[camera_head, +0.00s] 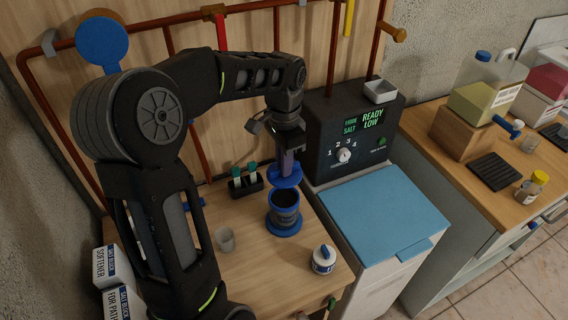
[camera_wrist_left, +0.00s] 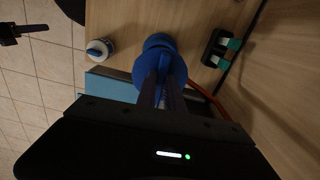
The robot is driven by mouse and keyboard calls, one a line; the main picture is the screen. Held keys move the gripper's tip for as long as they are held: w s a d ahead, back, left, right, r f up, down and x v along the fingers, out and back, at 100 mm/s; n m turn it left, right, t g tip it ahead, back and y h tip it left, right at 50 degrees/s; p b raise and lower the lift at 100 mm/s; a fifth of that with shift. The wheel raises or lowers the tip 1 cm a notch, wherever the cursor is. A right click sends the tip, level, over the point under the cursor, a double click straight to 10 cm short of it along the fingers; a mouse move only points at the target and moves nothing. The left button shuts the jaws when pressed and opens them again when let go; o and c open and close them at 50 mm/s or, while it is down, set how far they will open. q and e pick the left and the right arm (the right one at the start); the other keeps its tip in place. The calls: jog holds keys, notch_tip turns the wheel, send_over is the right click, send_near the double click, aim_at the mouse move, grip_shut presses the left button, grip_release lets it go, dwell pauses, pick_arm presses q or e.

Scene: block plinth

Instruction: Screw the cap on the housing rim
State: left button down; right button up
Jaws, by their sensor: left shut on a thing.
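My left gripper (camera_head: 287,160) is shut on the blue cap (camera_head: 285,179). It holds the cap roughly level just above the housing (camera_head: 286,200), with a gap between them in the head view. In the left wrist view the cap (camera_wrist_left: 172,70) shows between the fingers and hides most of the housing. A dark shape (camera_wrist_left: 24,30) at that view's left edge looks like my right gripper; its jaw state is unclear.
A white jar with a blue top (camera_head: 323,259) stands front right of the housing. A small cup (camera_head: 225,239) is at its left. A dark rack with green-topped vials (camera_head: 245,182) stands behind. A control box (camera_head: 352,135) and blue-lidded cabinet (camera_head: 385,210) bound the right.

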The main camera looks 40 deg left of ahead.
pick_arm(q)
jog(key=n, duration=0.2)
jog(key=f+n+b, duration=0.1)
jog(key=n, duration=0.1)
jog(key=n+b, duration=0.1)
jog(key=n, duration=0.2)
jog(key=shift+f, duration=0.25)
jog(key=n, duration=0.3)
jog(key=n+b, duration=0.1)
jog(key=n, duration=0.1)
jog(key=shift+f, duration=0.3)
jog(key=n, duration=0.5)
jog(key=shift+f+b, duration=0.35)
jog(key=shift+b, duration=0.05)
jog(key=shift+f+b, duration=0.7)
jog(key=shift+f, duration=0.35)
jog(key=shift+f, duration=0.15)
jog(key=shift+f+b, duration=0.6)
jog(key=shift+f, duration=0.15)
jog(key=shift+f+b, duration=0.35)
jog(key=shift+f, duration=0.25)
